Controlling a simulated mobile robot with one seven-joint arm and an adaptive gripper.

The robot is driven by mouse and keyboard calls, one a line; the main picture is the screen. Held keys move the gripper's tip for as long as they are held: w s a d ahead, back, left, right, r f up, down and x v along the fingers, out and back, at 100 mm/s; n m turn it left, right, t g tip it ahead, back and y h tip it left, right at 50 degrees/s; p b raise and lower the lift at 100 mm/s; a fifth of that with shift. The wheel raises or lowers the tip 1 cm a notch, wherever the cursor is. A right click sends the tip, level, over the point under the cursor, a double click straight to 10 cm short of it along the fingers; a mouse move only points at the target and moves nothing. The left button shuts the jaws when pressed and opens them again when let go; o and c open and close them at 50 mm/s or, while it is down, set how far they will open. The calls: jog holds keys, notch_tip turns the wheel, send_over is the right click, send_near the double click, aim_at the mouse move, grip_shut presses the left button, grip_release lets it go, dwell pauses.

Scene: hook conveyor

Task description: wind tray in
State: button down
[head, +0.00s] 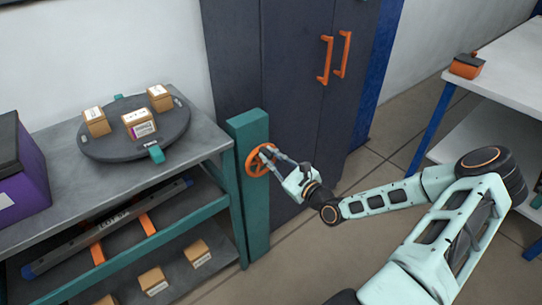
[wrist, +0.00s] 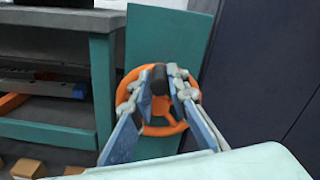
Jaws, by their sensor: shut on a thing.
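An orange handwheel (head: 256,170) is mounted on an upright teal post (head: 256,225) at the right end of the shelf. My gripper (head: 268,152) reaches it from the right. In the wrist view my gripper (wrist: 160,75) has its two fingers closed around a dark knob (wrist: 159,80) on the upper part of the orange handwheel (wrist: 176,126). A round dark grey tray (head: 105,148) lies on the shelf top, with three small cardboard boxes on it and teal tabs at its rim.
The grey shelf unit (head: 55,198) has a purple box (head: 20,180) at left; more cardboard boxes and a long dark bar sit below. A dark cabinet (head: 290,80) with orange handles stands behind the post. A white table (head: 500,85) holds an orange-and-black object at right. Floor between is clear.

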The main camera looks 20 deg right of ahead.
jog(key=shift+d, duration=0.1)
dwell(0.3)
jog(key=c, duration=1.8)
grip_release()
jog(key=shift+c, duration=0.2)
jog(key=v, duration=1.2)
